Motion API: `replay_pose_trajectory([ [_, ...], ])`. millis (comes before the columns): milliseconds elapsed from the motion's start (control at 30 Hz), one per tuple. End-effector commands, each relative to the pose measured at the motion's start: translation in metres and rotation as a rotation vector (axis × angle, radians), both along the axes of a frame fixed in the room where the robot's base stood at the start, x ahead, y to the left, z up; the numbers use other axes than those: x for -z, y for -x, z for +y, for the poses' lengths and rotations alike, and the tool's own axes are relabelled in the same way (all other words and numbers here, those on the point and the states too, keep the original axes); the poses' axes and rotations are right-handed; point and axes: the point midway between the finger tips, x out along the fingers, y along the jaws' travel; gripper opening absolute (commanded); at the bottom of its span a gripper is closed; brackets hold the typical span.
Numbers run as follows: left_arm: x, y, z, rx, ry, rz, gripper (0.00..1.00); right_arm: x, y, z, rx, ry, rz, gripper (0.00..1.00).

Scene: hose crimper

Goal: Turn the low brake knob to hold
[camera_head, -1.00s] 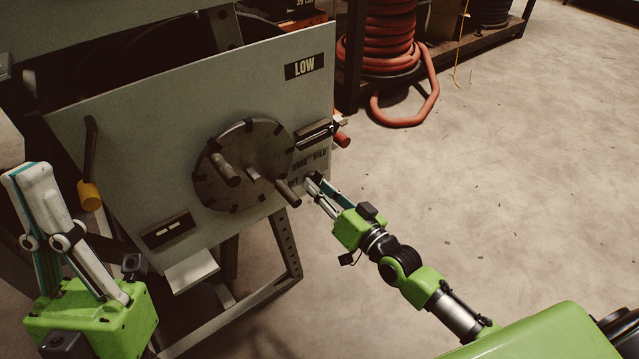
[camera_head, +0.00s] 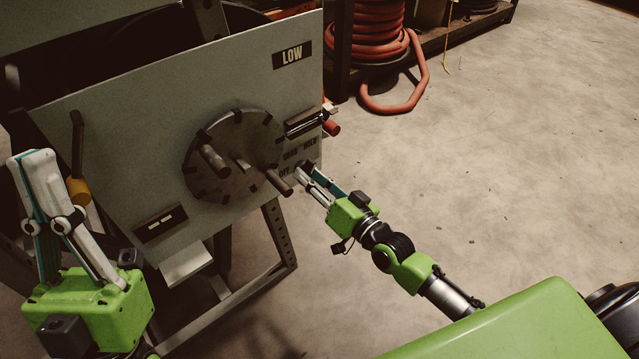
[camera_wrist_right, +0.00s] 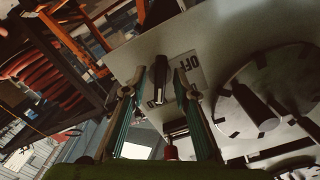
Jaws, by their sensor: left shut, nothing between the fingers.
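The low brake knob (camera_wrist_right: 161,82) shows in the right wrist view as a dark bar between the two fingers of my right gripper (camera_wrist_right: 160,78). The OFF label (camera_wrist_right: 194,62) is beside it. Part of the HOLD label is near the fingers and mostly hidden. In the head view my right gripper (camera_head: 304,171) is at the panel's lower right, just below the printed labels (camera_head: 297,156), and covers most of the knob there. Its fingers are apart; I cannot tell whether they touch the knob. My left gripper (camera_head: 32,158) is shut and empty at the far left.
The grey LOW panel (camera_head: 110,140) carries a round crank wheel (camera_head: 225,185) with protruding handles close beside my right gripper. A red-tipped lever (camera_head: 331,128) sits above it. A yellow-ended lever (camera_head: 78,190) is near my left gripper. Open floor (camera_head: 480,180) lies right.

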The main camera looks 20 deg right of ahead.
Motion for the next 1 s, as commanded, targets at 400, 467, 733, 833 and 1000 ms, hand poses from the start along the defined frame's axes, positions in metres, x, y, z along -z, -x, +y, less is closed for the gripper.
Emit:
replay_pose_trajectory([
  [400, 0.0, 0.0, 0.0, 0.0, 0.0, 0.0, 0.0, 0.002, 0.069, -0.025, -0.001, 0.003, 0.005, 0.27],
  [467, 0.0, 0.0, 0.0, 0.0, 0.0, 0.0, 0.0, 0.002, 0.079, -0.028, -0.001, 0.002, 0.005, 0.27],
  [733, 0.0, 0.0, 0.0, 0.0, 0.0, -0.001, 0.0, 0.001, 0.108, -0.039, 0.0, 0.001, 0.003, 0.27],
  [833, 0.0, 0.0, 0.0, 0.0, 0.0, -0.001, 0.0, 0.001, 0.111, -0.04, 0.0, 0.0, 0.002, 0.27],
  [1000, 0.0, 0.0, 0.0, -0.001, 0.0, -0.001, 0.0, 0.0, 0.111, -0.041, 0.0, 0.0, 0.002, 0.27],
])
